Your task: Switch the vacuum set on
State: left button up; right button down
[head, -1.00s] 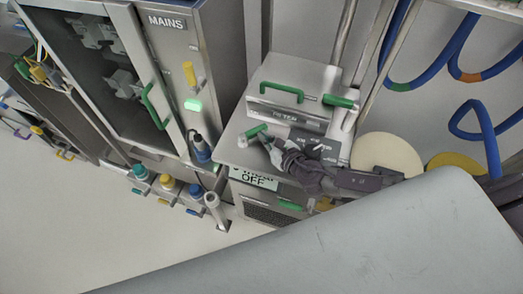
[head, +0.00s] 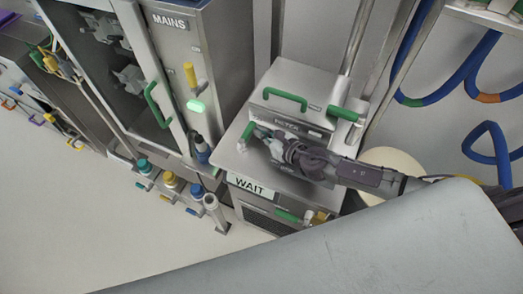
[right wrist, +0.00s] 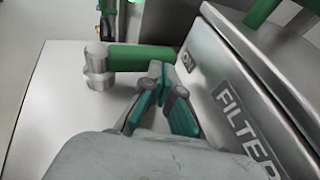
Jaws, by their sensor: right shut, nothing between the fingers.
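My left gripper is not in view.
The FILTER box (right wrist: 235,105) rises close beside my right gripper. A cabinet marked MAINS (head: 172,25) stands at left, with a yellow lever (head: 190,75) and a lit green lamp (head: 196,106). Blue hoses (head: 455,70) hang at right. Floor at lower left is clear.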

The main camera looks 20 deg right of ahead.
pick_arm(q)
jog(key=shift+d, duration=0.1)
pick_arm(e)
jog(key=shift+w+r, duration=0.1)
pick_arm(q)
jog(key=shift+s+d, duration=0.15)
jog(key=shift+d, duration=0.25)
pick_arm(e)
jog(key=shift+w+r, duration=0.1)
jog(key=shift+r, duration=0.4)
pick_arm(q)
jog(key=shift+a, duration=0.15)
pick_arm(e)
notch_tip(320, 180, up, 9)
jog(key=shift+f, duration=0.1)
